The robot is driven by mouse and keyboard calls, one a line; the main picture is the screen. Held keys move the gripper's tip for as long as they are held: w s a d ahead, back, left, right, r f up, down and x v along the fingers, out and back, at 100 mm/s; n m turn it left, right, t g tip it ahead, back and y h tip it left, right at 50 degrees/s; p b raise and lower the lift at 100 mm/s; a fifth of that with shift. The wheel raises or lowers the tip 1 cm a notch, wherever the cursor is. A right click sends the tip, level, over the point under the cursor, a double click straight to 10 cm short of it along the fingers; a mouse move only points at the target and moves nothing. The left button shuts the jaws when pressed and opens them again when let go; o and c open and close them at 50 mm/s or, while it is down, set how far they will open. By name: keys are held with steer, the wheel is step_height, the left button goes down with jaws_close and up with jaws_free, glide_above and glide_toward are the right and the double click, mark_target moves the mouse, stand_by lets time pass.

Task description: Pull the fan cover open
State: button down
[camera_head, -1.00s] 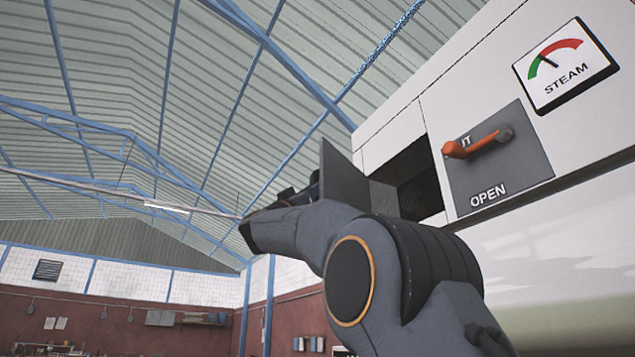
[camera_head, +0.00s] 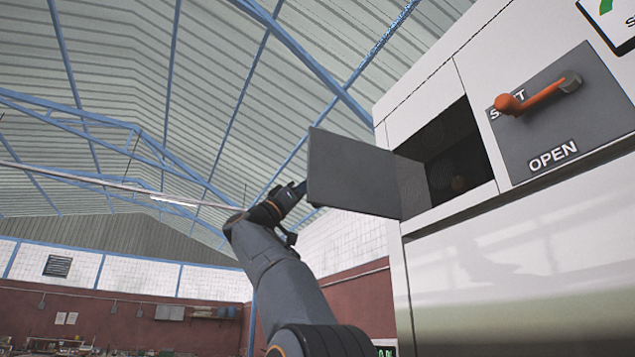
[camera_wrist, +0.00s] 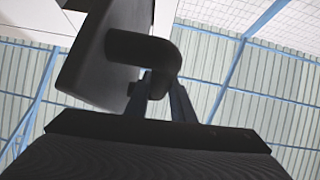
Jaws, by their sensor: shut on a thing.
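The fan cover (camera_head: 350,172) is a grey panel standing swung out from the white machine, with a dark opening (camera_head: 455,150) behind it. In the head view my gripper (camera_head: 300,190) is at the cover's outer left edge, its fingertips partly hidden behind the panel. In the wrist view my gripper (camera_wrist: 162,100) is shut on a dark handle (camera_wrist: 145,50) on the fan cover (camera_wrist: 90,60). The wrist view is dark, so the exact contact is hard to see.
A grey plate with an orange lever (camera_head: 535,97) and the word OPEN is right of the opening. A gauge (camera_head: 612,20) is cut off at the top right. The machine's white front (camera_head: 500,260) lies below. The space left of the cover is clear.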

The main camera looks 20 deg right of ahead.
steer(key=shift+r, duration=0.1)
stand_by(0.3)
steer(key=c, duration=2)
jaws_free()
steer(key=shift+o, duration=0.9)
steer(key=shift+d, duration=0.2)
steer(key=shift+a, duration=0.15)
steer(key=b+v, duration=0.5)
steer(key=v, duration=0.2)
steer(key=shift+a+f, duration=0.25)
steer(key=shift+f, duration=0.1)
